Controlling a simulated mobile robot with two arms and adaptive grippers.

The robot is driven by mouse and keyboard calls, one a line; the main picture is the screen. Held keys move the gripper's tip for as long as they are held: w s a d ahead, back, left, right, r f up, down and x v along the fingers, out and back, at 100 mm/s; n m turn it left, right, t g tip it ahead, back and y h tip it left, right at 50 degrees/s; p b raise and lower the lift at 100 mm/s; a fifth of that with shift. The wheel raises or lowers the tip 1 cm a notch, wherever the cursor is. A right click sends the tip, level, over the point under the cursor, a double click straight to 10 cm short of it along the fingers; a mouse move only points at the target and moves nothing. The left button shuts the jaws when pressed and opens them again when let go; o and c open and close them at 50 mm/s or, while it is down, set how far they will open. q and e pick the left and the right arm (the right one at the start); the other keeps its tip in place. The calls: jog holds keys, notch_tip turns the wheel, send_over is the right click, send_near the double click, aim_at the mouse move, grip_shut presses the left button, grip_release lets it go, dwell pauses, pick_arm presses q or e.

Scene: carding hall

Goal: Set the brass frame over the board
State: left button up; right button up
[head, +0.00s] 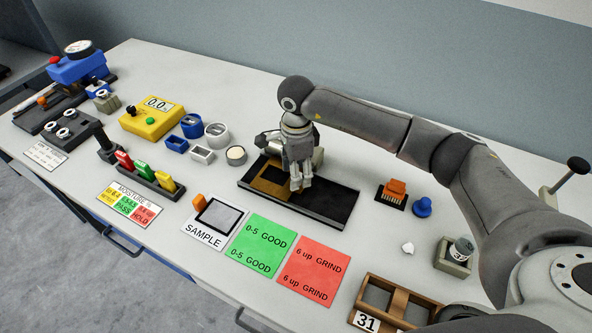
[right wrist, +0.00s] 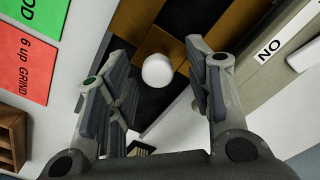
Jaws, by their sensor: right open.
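The long black board (head: 325,205) lies flat on the bench below my right gripper. The brass frame (head: 268,186) lies on the left part of this board, partly hidden by my gripper. In the right wrist view brass strips of the frame (right wrist: 165,42) show around a dark opening, and a white round knob (right wrist: 157,71) stands by its near strip. My right gripper (head: 299,184) points down over the frame's right side. Its fingers are open and empty in the right wrist view (right wrist: 163,95), with the knob seen between them; contact cannot be told. My left gripper is not in view.
A grey block with a "NO" label (right wrist: 270,48) stands close behind the board. Green (head: 261,243) and red (head: 314,270) cards lie in front. An orange brush-like piece (head: 394,190), blue knob (head: 422,207) and wooden tray (head: 398,301) are at right.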

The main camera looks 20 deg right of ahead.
notch_tip(320, 180, up, 12)
jog(key=shift+f, duration=0.15)
jog(key=shift+a+f, duration=0.1)
dwell(0.6)
